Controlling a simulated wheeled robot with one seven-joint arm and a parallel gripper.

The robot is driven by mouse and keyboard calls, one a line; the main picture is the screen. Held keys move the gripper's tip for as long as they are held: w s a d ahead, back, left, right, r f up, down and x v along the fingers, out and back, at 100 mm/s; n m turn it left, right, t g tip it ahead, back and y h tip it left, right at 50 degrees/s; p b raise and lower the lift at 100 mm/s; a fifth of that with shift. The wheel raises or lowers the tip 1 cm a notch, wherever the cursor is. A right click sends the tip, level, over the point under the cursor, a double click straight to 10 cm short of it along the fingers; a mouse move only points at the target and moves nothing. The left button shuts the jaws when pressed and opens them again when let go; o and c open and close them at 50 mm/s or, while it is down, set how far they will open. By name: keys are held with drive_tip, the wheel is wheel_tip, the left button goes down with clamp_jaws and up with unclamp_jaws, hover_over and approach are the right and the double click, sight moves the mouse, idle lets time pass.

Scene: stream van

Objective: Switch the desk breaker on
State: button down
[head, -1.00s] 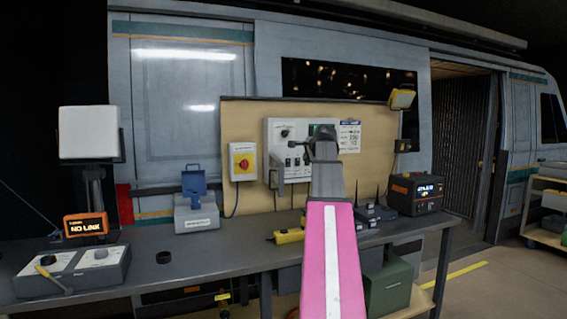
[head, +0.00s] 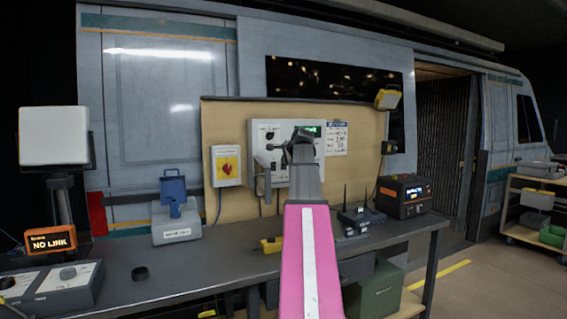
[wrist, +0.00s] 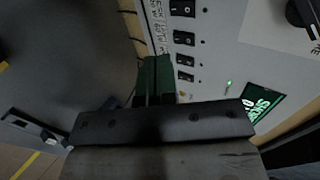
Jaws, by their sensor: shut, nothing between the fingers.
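The grey-white switch panel (head: 260,150) is mounted on the wooden board in the head view, partly hidden by my arm. In the wrist view it carries a row of small black breaker switches (wrist: 184,42) with labels too small to read, so I cannot tell which is the desk one. A green light (wrist: 228,84) and a lit green screen (wrist: 262,103) show beside them. My gripper (head: 300,140) is in front of the panel, shut and empty. In the wrist view its fingers (wrist: 152,80) are just left of the lower switches; contact cannot be told.
The desk (head: 215,262) below holds a blue-lidded case (head: 177,225), a NO LINK display (head: 50,241), radio units (head: 360,218) and a black-orange power unit (head: 403,196). A black dark knob (wrist: 302,12) is on the panel.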

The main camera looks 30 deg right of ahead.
sight(274, 166)
drive_tip(key=x, duration=0.7)
drive_tip(key=r+x, duration=0.1)
drive_tip(key=x, duration=0.2)
drive_tip(key=shift+w+d+f, duration=0.1)
drive_tip(key=shift+w, duration=0.4)
drive_tip(key=shift+w+f, duration=0.15)
drive_tip(key=shift+w, duration=0.55)
drive_tip(key=shift+w, duration=0.2)
drive_tip(key=shift+r, duration=0.85)
